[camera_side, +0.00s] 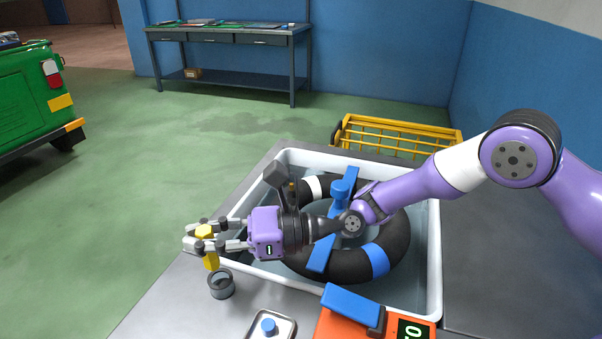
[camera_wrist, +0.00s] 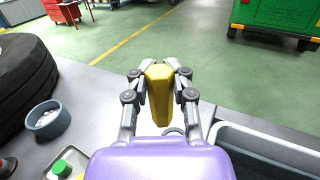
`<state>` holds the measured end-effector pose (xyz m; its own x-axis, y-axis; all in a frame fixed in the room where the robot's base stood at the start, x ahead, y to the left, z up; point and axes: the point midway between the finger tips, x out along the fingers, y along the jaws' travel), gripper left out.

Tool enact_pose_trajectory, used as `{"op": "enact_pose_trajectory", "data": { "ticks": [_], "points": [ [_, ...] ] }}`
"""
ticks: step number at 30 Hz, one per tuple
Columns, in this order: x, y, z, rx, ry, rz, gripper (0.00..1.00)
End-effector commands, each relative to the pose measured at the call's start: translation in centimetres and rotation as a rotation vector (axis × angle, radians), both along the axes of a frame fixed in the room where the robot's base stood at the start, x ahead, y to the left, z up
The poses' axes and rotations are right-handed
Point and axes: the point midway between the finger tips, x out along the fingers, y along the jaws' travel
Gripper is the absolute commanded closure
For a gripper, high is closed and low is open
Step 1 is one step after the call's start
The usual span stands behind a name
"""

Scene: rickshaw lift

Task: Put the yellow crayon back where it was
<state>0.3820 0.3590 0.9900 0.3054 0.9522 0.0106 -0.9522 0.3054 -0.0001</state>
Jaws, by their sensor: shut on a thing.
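The yellow crayon (camera_side: 211,260) is thick and roughly upright, slightly tilted in the side view. My gripper (camera_side: 204,238) is shut on it, with one finger on each side. The wrist view also shows the crayon (camera_wrist: 160,88) between the fingertips of my gripper (camera_wrist: 158,76). A small grey cup (camera_side: 221,285) stands on the grey bench just below and to the right of the crayon's lower end in the side view. The crayon looks held above the bench; whether its lower end is over the cup is unclear. In the wrist view my gripper hides most of that area.
A white-rimmed water tub (camera_side: 435,270) holds a black ring (camera_side: 400,235) with blue parts. An orange device (camera_side: 345,325) and a metal tray (camera_side: 253,328) sit at the front. The wrist view shows a grey bowl (camera_wrist: 48,121) and a tyre (camera_wrist: 22,80). The bench edge is close.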

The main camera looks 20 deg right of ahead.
Motion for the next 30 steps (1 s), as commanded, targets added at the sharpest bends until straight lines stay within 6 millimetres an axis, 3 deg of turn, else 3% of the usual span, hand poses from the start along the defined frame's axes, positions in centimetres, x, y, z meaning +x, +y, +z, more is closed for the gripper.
{"op": "enact_pose_trajectory", "data": {
  "ticks": [5,13,30],
  "points": [
    [1.4,-0.4,-0.9,0.0,-0.001,0.0,1.0],
    [1.4,-0.5,-4.6,-0.001,0.003,0.0,1.0],
    [1.4,-0.4,-5.7,-0.001,-0.001,-0.001,1.0]
  ]
}}
